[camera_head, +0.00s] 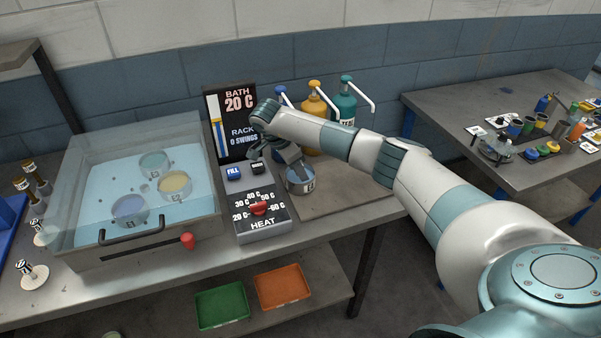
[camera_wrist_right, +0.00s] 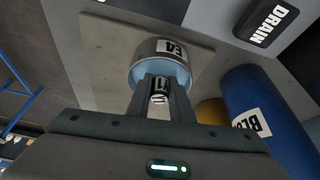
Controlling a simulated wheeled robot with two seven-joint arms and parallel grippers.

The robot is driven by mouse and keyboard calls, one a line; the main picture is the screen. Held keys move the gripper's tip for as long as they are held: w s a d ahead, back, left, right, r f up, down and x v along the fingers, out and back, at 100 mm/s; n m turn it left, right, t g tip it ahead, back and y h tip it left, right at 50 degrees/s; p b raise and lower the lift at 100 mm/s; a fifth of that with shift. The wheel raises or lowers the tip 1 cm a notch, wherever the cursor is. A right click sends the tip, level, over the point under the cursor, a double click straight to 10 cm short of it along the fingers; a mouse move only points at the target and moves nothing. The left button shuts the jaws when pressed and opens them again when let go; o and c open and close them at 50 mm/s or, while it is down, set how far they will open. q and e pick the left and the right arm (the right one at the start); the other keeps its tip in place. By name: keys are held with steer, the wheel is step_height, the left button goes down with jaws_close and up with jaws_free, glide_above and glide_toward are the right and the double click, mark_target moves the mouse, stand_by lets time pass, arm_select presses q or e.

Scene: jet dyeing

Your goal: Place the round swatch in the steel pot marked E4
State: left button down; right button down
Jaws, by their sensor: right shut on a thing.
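The steel pot marked E4 (camera_head: 300,183) stands on the grey mat right of the heat panel, with blue liquid inside. In the right wrist view the pot (camera_wrist_right: 148,48) shows its E4 label and lies just past my fingertips. My right gripper (camera_head: 292,160) points down over the pot's mouth. In the wrist view my gripper (camera_wrist_right: 160,98) is shut on a small piece with a white lettered tag (camera_wrist_right: 159,99), seemingly the handle of the round swatch. The swatch's disc is hidden, so I cannot tell whether it touches the liquid. My left gripper is out of view.
A clear-walled bath (camera_head: 85,235) with several floating pots is at left. Handled swatches (camera_head: 33,272) stand left of it. Dispenser bottles (camera_head: 315,108) stand behind the pot. The heat panel (camera_head: 263,226) is close left of it. The mat's right part (camera_head: 350,190) is clear.

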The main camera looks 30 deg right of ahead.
steer(key=shift+f, duration=0.15)
steer(key=shift+f, duration=0.1)
steer(key=c, duration=1.9)
jaws_free()
steer(key=shift+o, duration=0.2)
steer(key=shift+a+r+b, duration=0.25)
steer(key=shift+r+b, duration=0.15)
steer(key=shift+r, duration=0.15)
steer(key=b+v, duration=0.3)
steer(key=v, duration=0.8)
